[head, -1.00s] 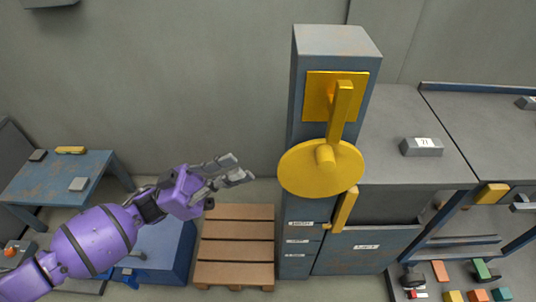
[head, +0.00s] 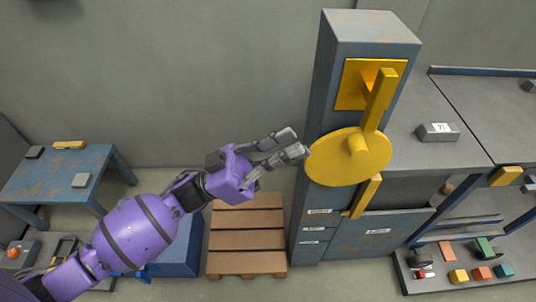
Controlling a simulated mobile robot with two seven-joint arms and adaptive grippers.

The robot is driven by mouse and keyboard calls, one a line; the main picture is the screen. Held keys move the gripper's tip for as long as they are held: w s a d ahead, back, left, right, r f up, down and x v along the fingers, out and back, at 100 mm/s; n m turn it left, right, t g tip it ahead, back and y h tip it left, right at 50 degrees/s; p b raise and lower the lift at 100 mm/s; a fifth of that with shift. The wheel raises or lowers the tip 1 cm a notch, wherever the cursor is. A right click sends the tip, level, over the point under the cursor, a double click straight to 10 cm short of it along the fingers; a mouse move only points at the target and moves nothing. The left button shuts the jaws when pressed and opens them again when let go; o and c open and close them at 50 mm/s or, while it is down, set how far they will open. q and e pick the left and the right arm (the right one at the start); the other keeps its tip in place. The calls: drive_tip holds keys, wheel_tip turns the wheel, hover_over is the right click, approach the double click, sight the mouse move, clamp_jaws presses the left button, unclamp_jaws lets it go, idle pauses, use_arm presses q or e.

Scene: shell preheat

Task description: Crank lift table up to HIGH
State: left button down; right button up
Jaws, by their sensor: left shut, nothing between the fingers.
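A yellow crank disc (head: 345,170) with a hub is on the front of a tall blue-grey post (head: 322,100). A yellow bar (head: 380,98) rises from it, in front of a yellow plate (head: 352,85). A second yellow bar (head: 366,196) shows below the disc. Several small white labels (head: 320,211) are on the post's lower part, too small to read. My left gripper (head: 299,145) is shut and empty, its fingertips at the disc's left edge; I cannot tell whether they touch. My right gripper is not in view.
A grey worktop (head: 415,170) with a numbered grey block (head: 437,132) lies right of the post. A wooden pallet (head: 247,240) is on the floor below my gripper. A blue table (head: 60,180) stands left. A shelf with coloured blocks (head: 458,276) is lower right.

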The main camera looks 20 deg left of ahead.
sight(325, 146)
use_arm(q)
drive_tip(key=d, duration=0.2)
drive_tip(key=w+d, duration=0.1)
drive_tip(key=w+d+r, duration=0.1)
drive_tip(key=d, duration=0.1)
drive_tip(key=shift+d, duration=0.3)
drive_tip(key=shift+d+f, duration=0.1)
drive_tip(key=shift+d, duration=0.1)
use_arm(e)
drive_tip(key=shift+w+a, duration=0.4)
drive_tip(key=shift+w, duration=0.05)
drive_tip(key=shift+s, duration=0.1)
